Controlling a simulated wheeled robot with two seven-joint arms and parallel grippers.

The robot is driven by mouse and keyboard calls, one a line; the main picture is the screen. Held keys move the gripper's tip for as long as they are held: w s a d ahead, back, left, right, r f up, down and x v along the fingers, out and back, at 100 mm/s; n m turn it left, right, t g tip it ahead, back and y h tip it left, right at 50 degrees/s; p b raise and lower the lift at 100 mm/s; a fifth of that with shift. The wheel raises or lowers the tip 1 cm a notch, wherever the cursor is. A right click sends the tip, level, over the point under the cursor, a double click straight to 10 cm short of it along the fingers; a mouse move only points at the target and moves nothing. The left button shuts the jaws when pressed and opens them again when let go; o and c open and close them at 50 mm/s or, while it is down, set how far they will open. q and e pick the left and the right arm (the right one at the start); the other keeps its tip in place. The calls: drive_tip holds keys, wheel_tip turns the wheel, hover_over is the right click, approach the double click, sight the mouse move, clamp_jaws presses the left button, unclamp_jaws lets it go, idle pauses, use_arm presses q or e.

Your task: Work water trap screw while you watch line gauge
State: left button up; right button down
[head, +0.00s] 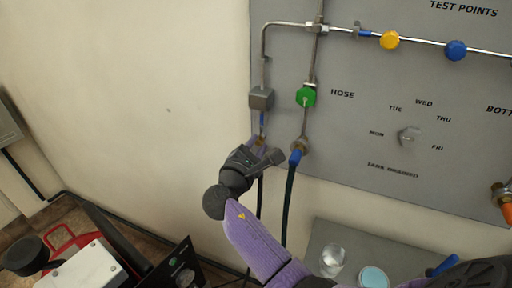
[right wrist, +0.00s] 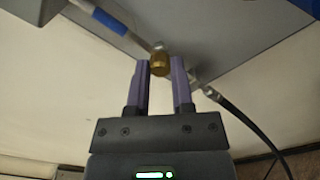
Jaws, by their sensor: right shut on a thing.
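The water trap is probably the grey block (head: 261,98) on the left of the panel, with a short blue and metal stem below it. A small brass screw (right wrist: 159,66) sits at the lower end of a blue-sleeved line (right wrist: 98,15) in the right wrist view. My right gripper (head: 265,148) reaches up to it from below, and its purple fingertips (right wrist: 160,68) are shut on the brass screw from both sides. In the head view the fingers mostly hide the screw. I cannot make out a line gauge. My left gripper is not in view.
A green valve (head: 306,96) and a dark hose with a blue end (head: 297,157) are close right of my gripper. A day dial (head: 408,137), yellow knob (head: 390,40) and blue knob (head: 456,51) are farther right. A clear jar (head: 332,261) stands below.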

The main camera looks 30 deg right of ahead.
drive_tip(key=shift+m, duration=0.4)
drive_tip(key=shift+c, duration=2.4)
unclamp_jaws()
drive_tip(key=v, duration=1)
drive_tip(key=shift+p, duration=0.3)
